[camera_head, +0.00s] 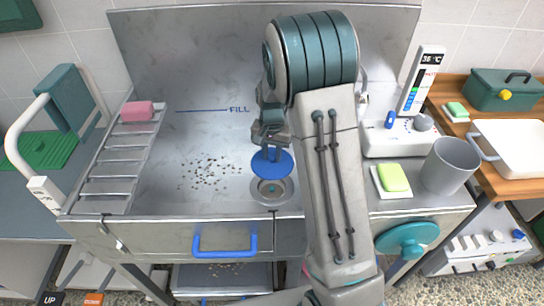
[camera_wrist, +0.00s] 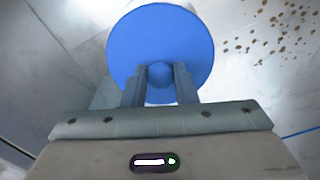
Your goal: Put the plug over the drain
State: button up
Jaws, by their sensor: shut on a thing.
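The plug is a round blue disc (camera_head: 272,164) with a knob on top. My gripper (camera_head: 270,153) is shut on that knob and holds the plug in the air over the tub. In the wrist view the plug (camera_wrist: 160,35) fills the top centre, its knob between my two fingers (camera_wrist: 160,80). The drain (camera_head: 272,190) is a round metal ring with a dark centre in the tub floor. In the head view it shows just below the plug, its far edge partly hidden by the plug.
The steel tub (camera_head: 190,140) has brown specks (camera_head: 208,173) on its floor left of the drain. A slatted ramp (camera_head: 112,180) with a pink sponge (camera_head: 137,111) is at left. A green soap (camera_head: 394,177) and grey cup (camera_head: 447,165) stand at right. A blue handle (camera_head: 225,245) is on the front.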

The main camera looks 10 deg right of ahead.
jog(key=shift+f+b, duration=3.65)
jog(key=shift+f, duration=1.65)
jog(key=shift+s+f, duration=0.1)
jog(key=shift+f, duration=0.35)
jog(key=o, duration=1.1)
notch_tip(320, 180, up, 13)
jog(key=shift+r+p, duration=0.15)
jog(key=shift+p, duration=0.4)
jog(key=shift+r, duration=0.3)
